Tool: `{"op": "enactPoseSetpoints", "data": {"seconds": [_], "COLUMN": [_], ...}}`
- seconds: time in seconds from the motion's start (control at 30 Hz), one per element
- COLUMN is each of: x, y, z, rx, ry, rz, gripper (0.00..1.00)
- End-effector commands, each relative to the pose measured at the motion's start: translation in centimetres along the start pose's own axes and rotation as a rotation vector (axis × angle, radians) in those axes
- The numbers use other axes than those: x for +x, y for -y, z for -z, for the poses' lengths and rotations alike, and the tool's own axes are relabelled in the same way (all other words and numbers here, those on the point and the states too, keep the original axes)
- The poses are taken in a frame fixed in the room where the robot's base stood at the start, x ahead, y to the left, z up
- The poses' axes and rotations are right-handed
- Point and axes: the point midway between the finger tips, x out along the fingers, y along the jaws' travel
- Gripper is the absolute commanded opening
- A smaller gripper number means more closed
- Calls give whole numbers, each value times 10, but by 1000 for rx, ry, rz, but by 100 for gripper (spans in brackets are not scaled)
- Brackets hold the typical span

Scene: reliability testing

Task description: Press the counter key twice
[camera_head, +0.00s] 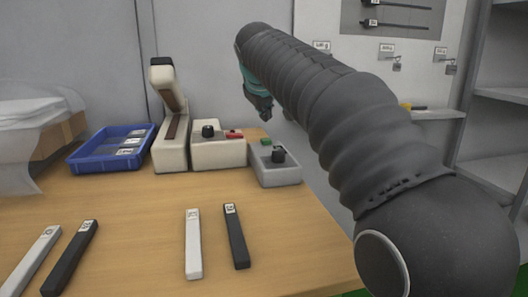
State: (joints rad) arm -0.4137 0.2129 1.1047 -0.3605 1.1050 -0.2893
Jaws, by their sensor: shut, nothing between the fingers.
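My gripper (265,114) is shut and empty, pointing down at the far end of my grey-sleeved arm. In the picture it appears just above the grey box (278,174), which has a green key (266,142) and a black knob (278,155). A gap shows between the fingertips and the green key. To the left stands a cream box (218,156) with a black knob (208,131) and a red key (234,134). I cannot tell which of the coloured keys is the counter key; no readable label shows on them.
A cream lever device (169,147) and a blue tray (98,160) stand further left. White (193,243) and black (236,237) labelled strips lie at the front, with another pair at left. The wooden table (150,222) is otherwise clear; shelves (500,94) are at right.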

Motion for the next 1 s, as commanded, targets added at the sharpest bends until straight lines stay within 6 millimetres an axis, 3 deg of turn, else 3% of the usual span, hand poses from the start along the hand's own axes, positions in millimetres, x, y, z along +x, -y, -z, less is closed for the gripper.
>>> {"op": "enactPoseSetpoints", "data": {"seconds": [0.03,0.3,1.0], "x": [9,22,23], "y": [7,16,17], "z": [-7,-17,-17], "rx": [0,0,0], "ry": [0,0,0], "rz": [0,0,0], "gripper": [0,0,0]}}
